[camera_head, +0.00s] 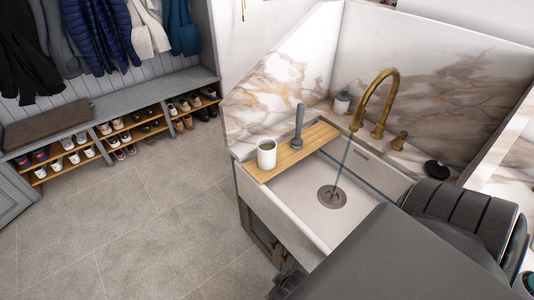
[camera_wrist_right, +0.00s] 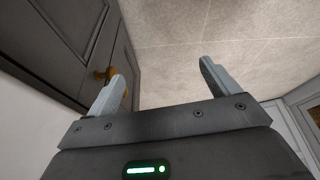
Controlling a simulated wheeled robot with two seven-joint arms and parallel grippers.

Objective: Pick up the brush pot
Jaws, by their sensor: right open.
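The likely brush pot is a white cup-shaped pot (camera_head: 267,154) with a greenish inside. It stands upright on the left end of a wooden board (camera_head: 318,136) laid across the sink. A grey-blue brush (camera_head: 298,126) stands upright on the board, beside the pot and apart from it. My right gripper (camera_wrist_right: 162,70) is open and empty in the right wrist view, low by a dark cabinet door with the floor beyond. The pot is not in that view. My right arm covers the lower right of the head view. My left gripper is not in view.
The sink (camera_head: 305,190) has a drain and a brass tap (camera_head: 376,98) with water running. A soap jar (camera_head: 342,102) stands behind the board. Marble panels rise behind. A cabinet with a brass handle (camera_wrist_right: 105,74) is close to my right gripper. The floor (camera_head: 140,220) at left is clear.

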